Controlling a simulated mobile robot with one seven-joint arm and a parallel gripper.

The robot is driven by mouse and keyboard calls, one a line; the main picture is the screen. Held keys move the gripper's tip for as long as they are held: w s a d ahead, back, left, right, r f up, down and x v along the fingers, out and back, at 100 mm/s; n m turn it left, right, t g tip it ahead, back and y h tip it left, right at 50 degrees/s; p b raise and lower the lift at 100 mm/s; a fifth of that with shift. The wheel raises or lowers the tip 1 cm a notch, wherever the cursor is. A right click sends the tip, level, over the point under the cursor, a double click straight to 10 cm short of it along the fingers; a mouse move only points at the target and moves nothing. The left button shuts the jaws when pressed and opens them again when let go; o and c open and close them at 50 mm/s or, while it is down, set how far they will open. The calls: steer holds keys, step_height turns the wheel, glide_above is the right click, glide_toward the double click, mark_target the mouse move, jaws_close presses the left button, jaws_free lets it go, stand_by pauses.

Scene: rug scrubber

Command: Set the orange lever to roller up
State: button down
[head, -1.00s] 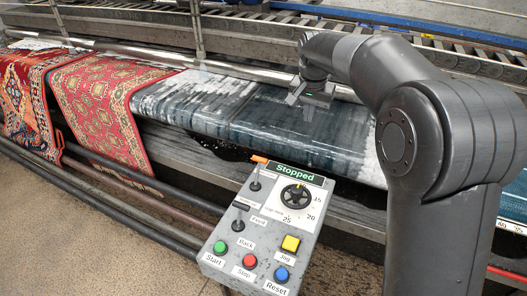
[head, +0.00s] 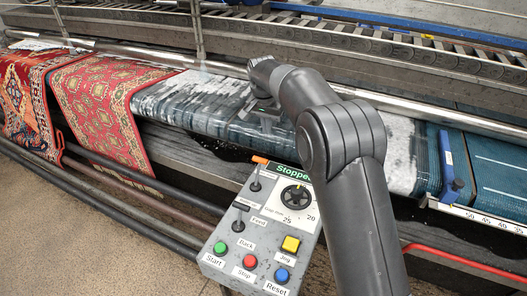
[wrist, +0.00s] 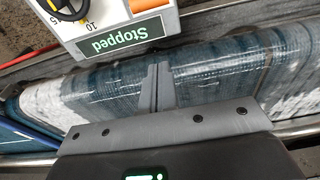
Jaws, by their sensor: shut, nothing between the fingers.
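The orange lever (head: 260,160) shows as a small orange piece at the top left edge of the grey control box (head: 222,262). In the wrist view, the orange lever (wrist: 149,4) is cut off by the top edge, beside the green "Stopped" display (wrist: 112,40). Its full shape and setting cannot be told. My gripper (head: 267,125) is above the wet rug, behind the box and apart from the lever. In the wrist view, my gripper (wrist: 156,68) has its two fingers together with nothing between them, pointing toward the box.
The box carries a dial (head: 296,196), a black switch lever (head: 256,186) and green, red, blue and yellow buttons. A red rug (head: 95,105) hangs at the left. Dark rails run in front of the machine.

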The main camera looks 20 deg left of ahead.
mark_target(258, 173)
step_height(258, 173, down, 9)
steer(key=s, duration=0.2)
steer(key=shift+s, duration=0.25)
stand_by(0.3)
steer(key=shift+s, duration=0.1)
steer(key=shift+s+r+t, duration=0.15)
steer(key=shift+s+t, duration=0.15)
steer(key=shift+t, duration=0.1)
